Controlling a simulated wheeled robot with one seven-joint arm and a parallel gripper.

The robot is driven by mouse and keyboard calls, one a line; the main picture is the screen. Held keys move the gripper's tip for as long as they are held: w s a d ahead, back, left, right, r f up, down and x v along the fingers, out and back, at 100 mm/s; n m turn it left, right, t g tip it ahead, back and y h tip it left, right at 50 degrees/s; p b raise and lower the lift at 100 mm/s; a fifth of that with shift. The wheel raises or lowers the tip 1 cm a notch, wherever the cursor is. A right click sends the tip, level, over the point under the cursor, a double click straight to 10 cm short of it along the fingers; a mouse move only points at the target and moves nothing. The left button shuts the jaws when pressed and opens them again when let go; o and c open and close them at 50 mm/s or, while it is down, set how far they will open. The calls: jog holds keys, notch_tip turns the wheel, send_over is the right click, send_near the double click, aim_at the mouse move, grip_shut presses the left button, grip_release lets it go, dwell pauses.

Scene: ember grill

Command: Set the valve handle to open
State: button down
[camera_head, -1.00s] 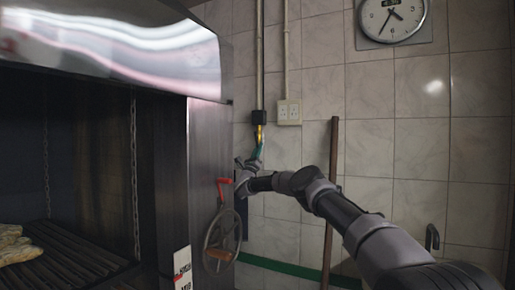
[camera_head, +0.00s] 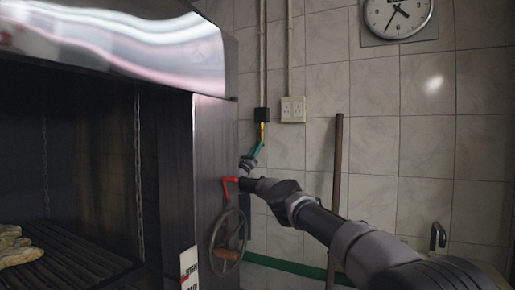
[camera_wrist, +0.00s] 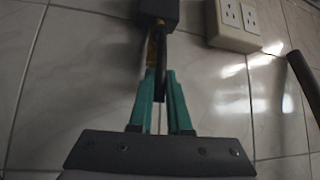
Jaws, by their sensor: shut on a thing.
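A slim yellow handle (camera_head: 262,131), which I take for the valve handle, hangs down below a black box (camera_head: 262,115) on the wall pipe. It also shows in the wrist view (camera_wrist: 152,48), with a dark strip along its right side. My gripper (camera_head: 257,149) has green fingers and reaches up to the handle's lower end. In the wrist view my gripper (camera_wrist: 160,74) is shut on the handle from below. The black box (camera_wrist: 158,12) is just above, cut by the top edge.
A white socket (camera_head: 292,109) is right of the black box. A brown pole (camera_head: 335,190) leans on the wall behind my arm.

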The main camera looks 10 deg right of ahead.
jog(key=shift+r, duration=0.15)
jog(key=c, duration=0.9)
grip_release()
jog(key=shift+a, duration=0.1)
jog(key=shift+o, duration=0.2)
jog(key=shift+s+a+f, duration=0.2)
jog(key=shift+f, duration=0.25)
jog(key=v, duration=0.9)
jog(key=shift+s+a+f, duration=0.2)
jog(key=shift+s+f, duration=0.05)
